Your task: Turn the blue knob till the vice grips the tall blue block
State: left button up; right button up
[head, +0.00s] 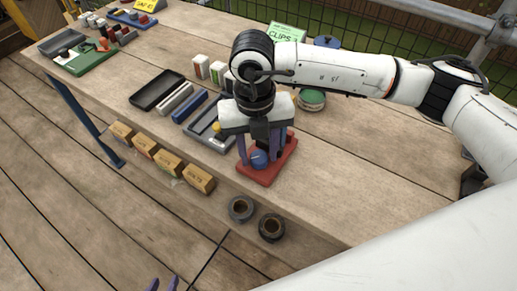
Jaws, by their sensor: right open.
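The red vice (264,177) sits on the bench near its front edge. Its blue knob (259,159) faces the front. My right gripper (262,157) comes down from above with its purple fingers apart, one on each side of the knob. I cannot tell whether they touch it. The gripper hides the back of the vice, and I cannot make out the tall blue block there. My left gripper (162,285) shows only as two purple fingertips, apart and empty, at the bottom edge, away from the bench.
A blue bar (190,107) and black tray (157,90) lie further left. Several cardboard boxes (171,163) and two dark cups (241,208) line the front edge. A green round tin (311,98) stands behind.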

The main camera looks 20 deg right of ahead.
pick_arm(q)
jog(key=shift+w+r, duration=0.1)
jog(key=shift+w, duration=0.05)
pick_arm(e)
jog(key=shift+f, duration=0.1)
jog(key=c, duration=0.8)
pick_arm(q)
jog(key=shift+w, duration=0.15)
pick_arm(e)
jog(key=shift+o, duration=0.2)
jog(key=shift+m, duration=0.4)
jog(key=shift+m+b, duration=0.55)
jog(key=shift+m, duration=0.45)
jog(key=m, duration=0.3)
jog(key=shift+m+b, duration=0.3)
jog(key=m, duration=0.2)
jog(key=shift+m, duration=0.3)
pick_arm(q)
jog(key=shift+f, duration=0.9)
pick_arm(e)
jog(key=shift+w+m, duration=0.1)
jog(key=shift+m, duration=1.5)
jog(key=shift+d, duration=0.1)
